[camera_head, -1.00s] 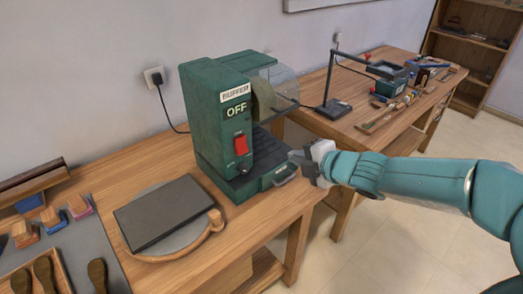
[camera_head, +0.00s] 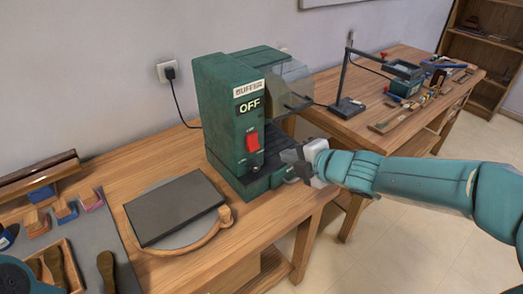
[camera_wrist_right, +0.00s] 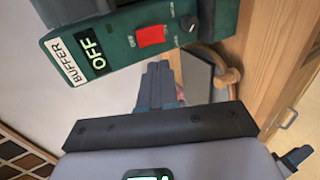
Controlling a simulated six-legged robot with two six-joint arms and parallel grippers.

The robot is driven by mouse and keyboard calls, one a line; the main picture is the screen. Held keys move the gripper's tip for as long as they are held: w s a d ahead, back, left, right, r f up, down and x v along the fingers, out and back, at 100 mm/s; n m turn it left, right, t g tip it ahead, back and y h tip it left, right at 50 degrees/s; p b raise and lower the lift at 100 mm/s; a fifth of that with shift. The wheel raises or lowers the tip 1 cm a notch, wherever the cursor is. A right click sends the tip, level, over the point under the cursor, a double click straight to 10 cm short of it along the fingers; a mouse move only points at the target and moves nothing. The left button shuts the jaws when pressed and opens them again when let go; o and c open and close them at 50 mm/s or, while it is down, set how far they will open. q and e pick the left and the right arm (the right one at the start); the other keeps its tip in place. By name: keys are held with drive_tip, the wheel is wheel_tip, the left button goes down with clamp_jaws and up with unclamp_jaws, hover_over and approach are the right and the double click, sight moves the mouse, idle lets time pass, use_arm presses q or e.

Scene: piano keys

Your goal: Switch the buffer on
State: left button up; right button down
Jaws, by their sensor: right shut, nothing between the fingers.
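The buffer (camera_head: 228,120) is a dark green machine on the wooden bench, with a plate reading OFF (camera_head: 250,105). Its red rocker switch (camera_head: 252,143) is on the front panel, above a dark knob. The buffer also shows tilted in the right wrist view (camera_wrist_right: 120,45), with the red switch (camera_wrist_right: 151,36) in plain sight. My right gripper (camera_head: 290,158) is shut and empty, to the right of the switch and apart from it, by the machine's front right side. Its closed fingers (camera_wrist_right: 158,82) point toward the panel in the wrist view. My left gripper is not in view.
A dark slab on a round board (camera_head: 176,209) lies left of the buffer. Small blocks and wooden-handled tools lie farther left. A clear guard (camera_head: 290,85) covers the buffer's wheel. A second bench (camera_head: 365,125) with a lamp stands at the right.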

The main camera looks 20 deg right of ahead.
sight(255, 148)
drive_tip(key=b+x, duration=0.2)
drive_tip(key=x, duration=0.9)
drive_tip(key=shift+w+f, duration=0.2)
drive_tip(key=shift+w+a+f, duration=0.2)
drive_tip(key=shift+w+f, duration=0.05)
drive_tip(key=shift+w, duration=0.25)
